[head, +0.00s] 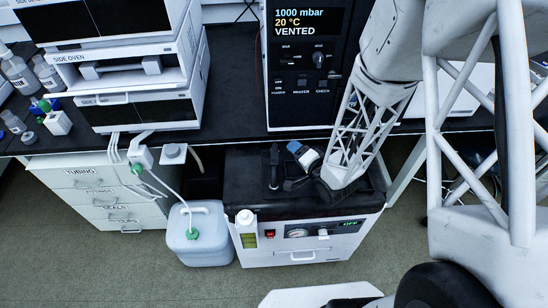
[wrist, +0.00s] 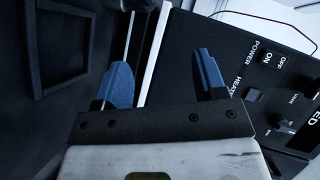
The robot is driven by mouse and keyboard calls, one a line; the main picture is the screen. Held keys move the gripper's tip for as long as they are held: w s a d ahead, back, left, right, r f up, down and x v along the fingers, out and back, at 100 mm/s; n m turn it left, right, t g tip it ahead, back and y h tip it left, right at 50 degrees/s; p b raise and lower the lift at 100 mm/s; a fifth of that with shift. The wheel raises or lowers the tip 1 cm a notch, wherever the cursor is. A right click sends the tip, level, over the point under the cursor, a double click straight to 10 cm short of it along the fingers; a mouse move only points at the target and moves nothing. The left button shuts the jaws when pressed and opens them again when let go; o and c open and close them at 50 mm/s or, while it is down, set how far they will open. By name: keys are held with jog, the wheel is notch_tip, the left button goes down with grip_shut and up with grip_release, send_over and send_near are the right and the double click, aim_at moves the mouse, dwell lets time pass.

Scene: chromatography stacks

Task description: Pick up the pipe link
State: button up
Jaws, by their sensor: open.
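I cannot pick out the pipe link with certainty in either view. A dark upright fitting (head: 273,166) stands on the black top of the pump unit (head: 240,190), just left of my gripper (head: 294,147); I cannot tell if it is the link. My gripper has blue fingers and a pale body with a black plate, and hangs above the pump top. In the wrist view my gripper (wrist: 165,80) is open, its fingers wide apart. Nothing is held between them. My wrist hides part of the pump top.
The control cabinet (head: 298,108) reads "VENTED" and stands behind the gripper; its panel also shows in the wrist view (wrist: 255,75). Stacked side ovens (head: 120,75) stand left. A white canister (head: 200,245) with tubing stands left of the pump. Floor in front is partly clear.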

aim_at(277, 158)
jog(key=s+f, duration=0.1)
jog(key=s+a+f+m+y, duration=0.1)
jog(key=s+f+m+y, duration=0.1)
jog(key=shift+s+a+f+t, duration=0.3)
jog(key=shift+a+f+t, duration=0.05)
jog(key=shift+t, duration=0.05)
jog(key=shift+s+a+f+m+t+y, duration=0.1)
jog(key=shift+s+f+m+t+y, duration=0.1)
jog(key=shift+s+f+y, duration=0.15)
jog(key=shift+s+a+f+m+t+y, duration=0.1)
jog(key=shift+s+m+y, duration=0.15)
jog(key=shift+s, duration=0.2)
jog(key=shift+w+a, duration=0.1)
jog(key=shift+w, duration=0.05)
jog(key=shift+x, duration=1.15)
jog(key=shift+w, duration=0.1)
jog(key=shift+x, duration=2.5)
jog(key=shift+r, duration=0.1)
jog(key=c, duration=1.1)
jog(key=shift+r, duration=0.15)
jog(key=shift+c, duration=0.2)
